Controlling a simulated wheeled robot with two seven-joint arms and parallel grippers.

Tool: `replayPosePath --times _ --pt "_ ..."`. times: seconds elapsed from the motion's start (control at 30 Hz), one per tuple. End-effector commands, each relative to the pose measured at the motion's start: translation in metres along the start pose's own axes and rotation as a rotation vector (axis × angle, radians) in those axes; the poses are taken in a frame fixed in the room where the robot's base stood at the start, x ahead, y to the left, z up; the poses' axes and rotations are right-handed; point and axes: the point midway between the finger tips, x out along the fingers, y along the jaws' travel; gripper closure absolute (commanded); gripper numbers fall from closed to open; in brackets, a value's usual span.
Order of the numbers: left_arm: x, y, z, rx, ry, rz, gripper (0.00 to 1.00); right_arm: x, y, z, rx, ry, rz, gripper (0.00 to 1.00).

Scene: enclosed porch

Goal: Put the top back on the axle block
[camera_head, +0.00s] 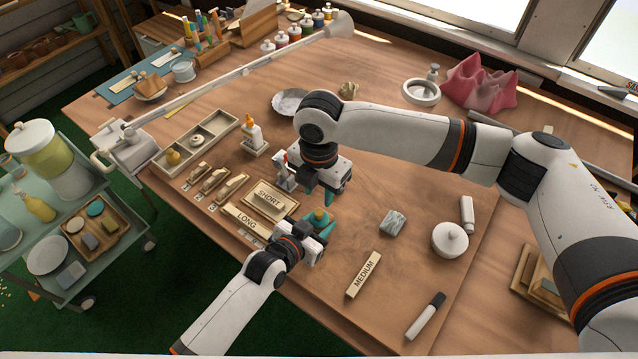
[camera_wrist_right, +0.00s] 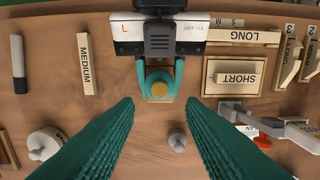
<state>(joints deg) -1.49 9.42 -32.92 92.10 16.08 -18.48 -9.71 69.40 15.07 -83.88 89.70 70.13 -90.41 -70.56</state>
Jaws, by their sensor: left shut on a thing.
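My left gripper (camera_head: 316,226) is shut on a small piece with a teal round body and a yellow knob (camera_wrist_right: 160,88), held low over the table. A bit of tan block shows under it in the right wrist view; I cannot tell which part is the axle block and which its top. My right gripper (camera_head: 318,192) is open and empty above and beyond this piece, fingers pointing down. In the right wrist view its two teal fingers stand wide apart, the piece showing between them. A small grey knob-like thing (camera_wrist_right: 177,140) shows farther off between the fingers.
The SHORT block (camera_head: 268,197) on its tray and the LONG block (camera_head: 245,217) lie left of the grippers. Right are a marbled grey block (camera_head: 393,223), the MEDIUM block (camera_head: 363,275), a white lidded jar (camera_head: 450,240) and a marker (camera_head: 426,316).

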Motion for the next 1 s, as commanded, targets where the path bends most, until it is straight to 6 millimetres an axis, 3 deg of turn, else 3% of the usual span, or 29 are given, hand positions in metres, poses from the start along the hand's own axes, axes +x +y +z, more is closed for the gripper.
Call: replayPosePath --times 0.4,0.8,0.87,1.0 --pt "0.0 0.0 0.0 0.0 0.0 0.0 1.0 0.059 0.0 0.0 0.001 -0.001 0.001 0.64" --pt "0.0 0.0 0.0 0.0 0.0 0.0 1.0 0.067 0.0 0.0 0.0 0.0 0.0 0.64" --pt "0.0 0.0 0.0 0.0 0.0 0.0 1.0 0.067 0.0 0.0 0.0 0.0 0.0 0.7" --pt "0.0 0.0 0.0 0.0 0.0 0.0 1.0 0.067 0.0 0.0 0.0 0.0 0.0 0.93"
